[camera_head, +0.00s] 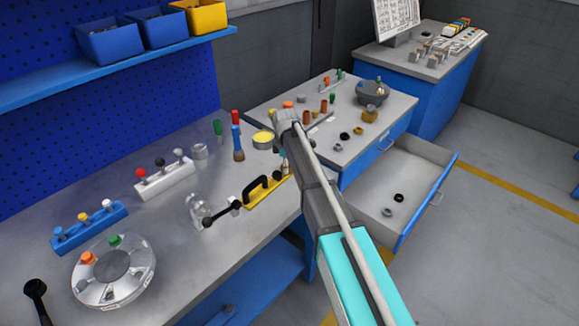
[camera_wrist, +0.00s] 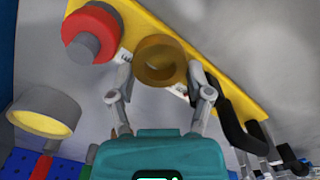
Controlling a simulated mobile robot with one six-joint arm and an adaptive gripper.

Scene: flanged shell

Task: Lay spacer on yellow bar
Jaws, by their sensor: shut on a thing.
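The spacer (camera_wrist: 179,70), a brown-orange ring, is between the two fingertips of my gripper (camera_wrist: 160,84) in the wrist view. My gripper is shut on it. The ring overlaps the yellow bar (camera_wrist: 215,72) there; I cannot tell whether it touches the bar. The yellow bar (camera_head: 259,200) lies on the grey bench in the head view, with my gripper (camera_head: 284,163) over its far right end. My arm hides that end and the spacer in the head view. A red collar with a grey peg (camera_wrist: 90,38) is at the bar's left in the wrist view.
A black handle (camera_head: 262,186) rises from the bar, close to my right finger in the wrist view. A round yellow-topped can (camera_head: 263,140) and brush-like tools (camera_head: 237,145) stand behind. A clear fixture (camera_head: 197,209) stands left. An open drawer (camera_head: 400,225) lies right.

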